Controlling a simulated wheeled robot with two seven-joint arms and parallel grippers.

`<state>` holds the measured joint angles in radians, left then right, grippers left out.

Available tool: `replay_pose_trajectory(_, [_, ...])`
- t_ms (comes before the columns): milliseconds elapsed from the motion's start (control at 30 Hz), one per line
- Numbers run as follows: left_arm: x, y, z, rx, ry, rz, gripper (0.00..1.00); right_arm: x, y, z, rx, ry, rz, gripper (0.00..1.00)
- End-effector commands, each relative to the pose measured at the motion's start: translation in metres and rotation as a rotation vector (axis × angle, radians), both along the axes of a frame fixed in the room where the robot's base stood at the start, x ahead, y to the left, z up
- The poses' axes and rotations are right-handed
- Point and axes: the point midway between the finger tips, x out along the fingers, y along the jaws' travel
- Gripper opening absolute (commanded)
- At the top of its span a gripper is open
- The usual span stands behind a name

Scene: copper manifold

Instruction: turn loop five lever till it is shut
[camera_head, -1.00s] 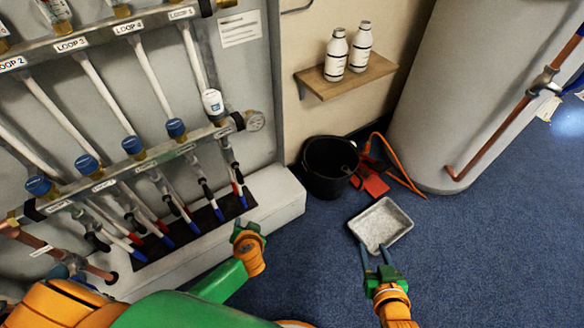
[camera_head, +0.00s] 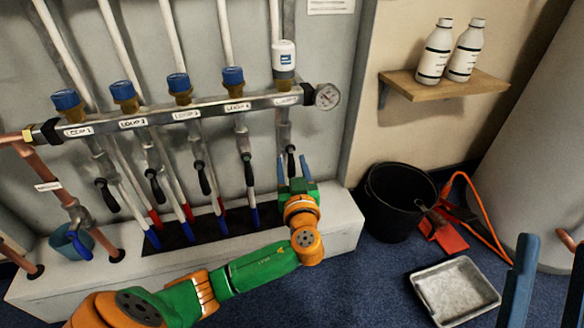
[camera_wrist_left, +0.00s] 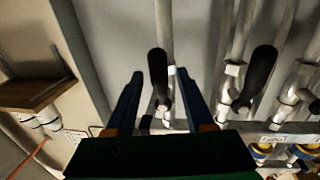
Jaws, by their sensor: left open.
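The loop five lever (camera_head: 291,160) is a black handle on the rightmost pipe below the lower manifold bar, and it hangs roughly along its pipe. In the left wrist view the black lever (camera_wrist_left: 158,72) stands between my fingers, with a gap on each side. My left gripper (camera_head: 295,168) is open around this lever, pointing at the manifold; it also shows in the left wrist view (camera_wrist_left: 160,85). Whether a finger touches the lever I cannot tell. My right gripper (camera_head: 552,250) is at the lower right edge, its two blue fingers apart and empty.
The neighbouring black lever (camera_head: 248,170) hangs just left of my left gripper. A pressure gauge (camera_head: 327,96) ends the manifold bar (camera_head: 210,107). A black bucket (camera_head: 395,205), red dustpan (camera_head: 443,232) and grey tray (camera_head: 455,290) are on the floor at right.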

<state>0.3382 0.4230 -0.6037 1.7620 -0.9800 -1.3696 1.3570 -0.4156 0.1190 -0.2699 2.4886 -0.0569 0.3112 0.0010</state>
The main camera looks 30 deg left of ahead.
Motion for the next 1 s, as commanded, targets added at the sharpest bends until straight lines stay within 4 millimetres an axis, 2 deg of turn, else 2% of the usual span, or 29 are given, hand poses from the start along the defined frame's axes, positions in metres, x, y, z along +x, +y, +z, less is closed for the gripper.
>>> replay_pose_trajectory(267, [0.0022,0.0021,0.0002,0.000,0.000,0.000,0.53,-0.0038,-0.0003,0.0033,0.005,-0.025,0.003,0.50])
replay_pose_trajectory(333, [0.0021,0.0020,0.0001,0.000,0.000,0.000,0.40,-0.0036,-0.0002,0.0032,0.005,-0.025,0.003,0.50])
replay_pose_trajectory(467, [0.0020,0.0019,0.0000,0.000,0.001,0.000,0.05,-0.0035,-0.0002,0.0030,0.006,-0.024,0.003,0.50])
replay_pose_trajectory(500, [0.0020,0.0019,-0.0001,0.000,0.001,0.000,0.00,-0.0034,-0.0002,0.0030,0.006,-0.024,0.003,0.50])
replay_pose_trajectory(1000, [0.0019,0.0018,-0.0006,-0.001,0.002,0.000,0.00,-0.0032,0.0000,0.0024,0.005,-0.021,0.003,0.50])
